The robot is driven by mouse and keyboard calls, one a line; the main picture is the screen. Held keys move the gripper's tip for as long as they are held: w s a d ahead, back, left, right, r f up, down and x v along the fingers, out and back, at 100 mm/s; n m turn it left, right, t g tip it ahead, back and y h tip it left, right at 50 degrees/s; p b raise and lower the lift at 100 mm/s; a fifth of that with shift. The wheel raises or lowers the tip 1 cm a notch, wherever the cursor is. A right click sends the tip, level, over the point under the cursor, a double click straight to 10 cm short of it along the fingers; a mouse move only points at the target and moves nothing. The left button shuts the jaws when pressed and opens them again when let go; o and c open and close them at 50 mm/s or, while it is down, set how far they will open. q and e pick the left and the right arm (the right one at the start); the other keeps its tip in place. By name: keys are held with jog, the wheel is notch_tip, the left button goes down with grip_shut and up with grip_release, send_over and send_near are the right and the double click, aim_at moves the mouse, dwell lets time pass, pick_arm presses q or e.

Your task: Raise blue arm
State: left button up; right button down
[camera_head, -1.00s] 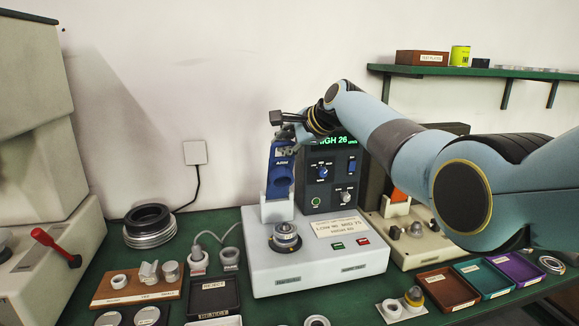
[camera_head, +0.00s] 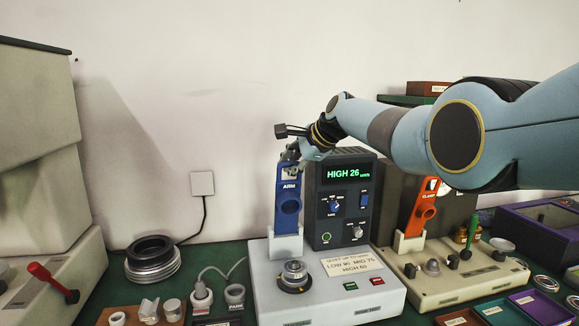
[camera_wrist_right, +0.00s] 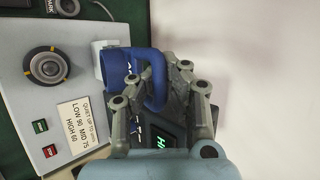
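The blue arm (camera_head: 287,208) stands upright in a pale bracket at the back left of the white tester (camera_head: 330,285). Its blue loop handle also shows in the right wrist view (camera_wrist_right: 158,80). My right gripper (camera_head: 291,160) is at the top of the blue arm. In the right wrist view my right gripper (camera_wrist_right: 159,68) has its fingers apart, one on each side of the loop; I see no firm grip. A ring (camera_head: 294,271) sits on the tester's round spindle in front of the arm. My left gripper is out of view.
A dark display box (camera_head: 342,200) reading HIGH 26 stands close right of the blue arm. Farther right is a beige unit with an orange clamp lever (camera_head: 419,208). Stacked rings (camera_head: 151,259) lie at left. The wall space above is clear.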

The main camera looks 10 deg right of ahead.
jog(key=c, duration=1.5)
grip_release()
jog(key=shift+w+d+r, duration=0.1)
jog(key=shift+d+r, duration=0.05)
jog(key=shift+r, duration=0.3)
jog(key=shift+o, duration=0.8)
jog(key=shift+f, duration=0.2)
jog(key=v, duration=1.2)
